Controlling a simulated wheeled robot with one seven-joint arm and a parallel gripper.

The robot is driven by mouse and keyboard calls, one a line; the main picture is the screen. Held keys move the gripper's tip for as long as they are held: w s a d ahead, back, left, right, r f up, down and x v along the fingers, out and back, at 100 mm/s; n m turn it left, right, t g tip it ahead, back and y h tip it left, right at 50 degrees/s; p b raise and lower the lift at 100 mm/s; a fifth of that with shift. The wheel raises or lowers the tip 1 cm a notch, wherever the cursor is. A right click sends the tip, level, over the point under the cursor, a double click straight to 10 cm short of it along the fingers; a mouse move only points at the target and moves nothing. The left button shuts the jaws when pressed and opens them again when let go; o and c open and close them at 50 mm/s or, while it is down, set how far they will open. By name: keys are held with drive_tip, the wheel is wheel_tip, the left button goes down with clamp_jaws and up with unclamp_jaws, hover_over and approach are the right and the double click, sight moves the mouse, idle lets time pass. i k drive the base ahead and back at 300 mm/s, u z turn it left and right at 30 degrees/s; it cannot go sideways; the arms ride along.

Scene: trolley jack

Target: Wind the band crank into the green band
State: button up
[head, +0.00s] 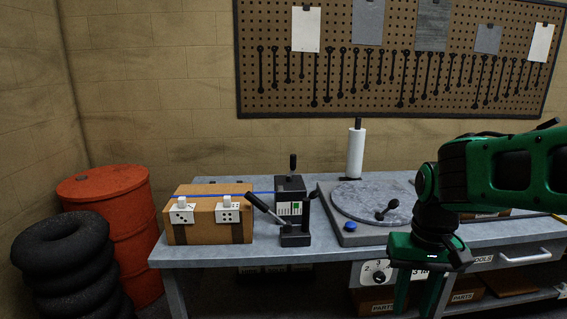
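A dark tensioning device (290,190) stands on the workbench, with an upright black handle (293,162) on top. A white scale with a green band (297,208) is on its front; any pointer is too small to read. A crank-like lever (264,208) with a dark grip slants up to the left from its base. I cannot tell which handle is the band crank. A blue strap (230,193) runs from the device across a cardboard box (207,225). My green gripper (416,306) hangs at the lower right, well apart from the device, fingers spread and apparently empty.
A grey turntable (370,200) with a black knob and a blue button (351,226) lies right of the device. A paper roll (356,152) stands behind it. A red barrel (112,220) and stacked tires (65,260) stand left of the workbench (210,256).

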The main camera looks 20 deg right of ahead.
sight(293, 157)
drive_tip(key=i, duration=0.9)
drive_tip(key=z, duration=0.05)
